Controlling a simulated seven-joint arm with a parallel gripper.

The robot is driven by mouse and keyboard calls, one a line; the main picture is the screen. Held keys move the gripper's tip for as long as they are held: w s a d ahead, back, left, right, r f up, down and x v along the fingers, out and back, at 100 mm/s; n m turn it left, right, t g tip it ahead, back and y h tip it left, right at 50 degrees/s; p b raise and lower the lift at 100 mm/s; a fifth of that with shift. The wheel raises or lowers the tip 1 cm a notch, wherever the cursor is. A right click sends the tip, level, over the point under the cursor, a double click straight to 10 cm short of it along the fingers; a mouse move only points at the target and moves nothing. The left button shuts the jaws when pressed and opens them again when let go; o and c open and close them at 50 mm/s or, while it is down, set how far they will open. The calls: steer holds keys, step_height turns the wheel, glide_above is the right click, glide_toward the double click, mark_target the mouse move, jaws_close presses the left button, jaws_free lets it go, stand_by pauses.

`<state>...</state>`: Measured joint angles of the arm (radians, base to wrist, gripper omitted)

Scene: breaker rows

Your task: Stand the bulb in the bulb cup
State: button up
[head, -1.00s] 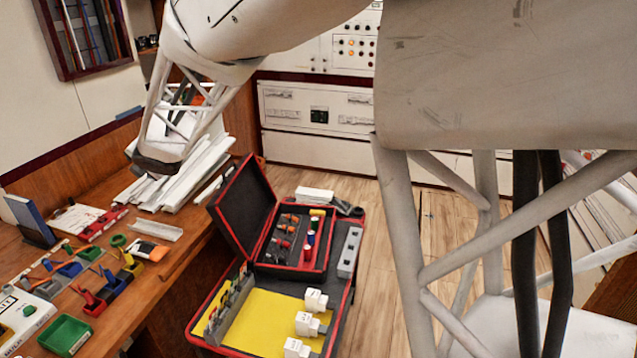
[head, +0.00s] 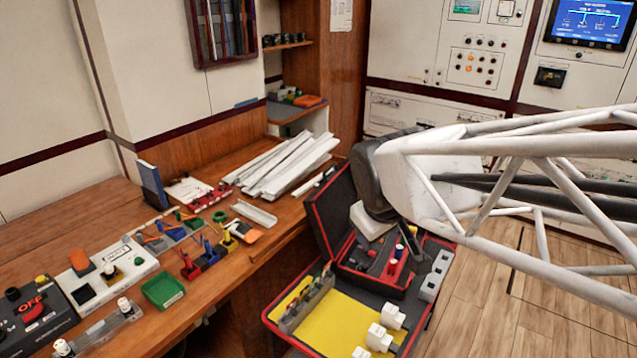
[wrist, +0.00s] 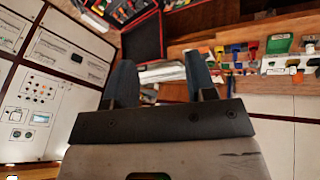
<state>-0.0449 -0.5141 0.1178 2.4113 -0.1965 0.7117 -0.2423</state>
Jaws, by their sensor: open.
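I cannot single out the bulb or the bulb cup with certainty. Two small white rounded pieces, one behind (head: 123,305) and one in front (head: 62,347), stand upright on a metal strip at the bench's near left; either may be a bulb. A white box (head: 132,265) with dark round fittings on top is beside them; whether one is the cup is too small to tell. My gripper (wrist: 162,82) is open and empty in the wrist view. In the head view it hangs above the open case, far to the right of these pieces.
The open red-edged case (head: 272,318) holds tools and white blocks.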

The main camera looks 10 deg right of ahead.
steer(key=s+f+m+g, duration=0.1)
steer(key=s+m, duration=0.1)
steer(key=s, duration=0.3)
steer(key=s+f+m+g+y, duration=0.1)
steer(key=s+m, duration=0.1)
steer(key=s, duration=0.4)
steer(key=shift+f+m, duration=0.3)
steer(key=shift+m, duration=0.1)
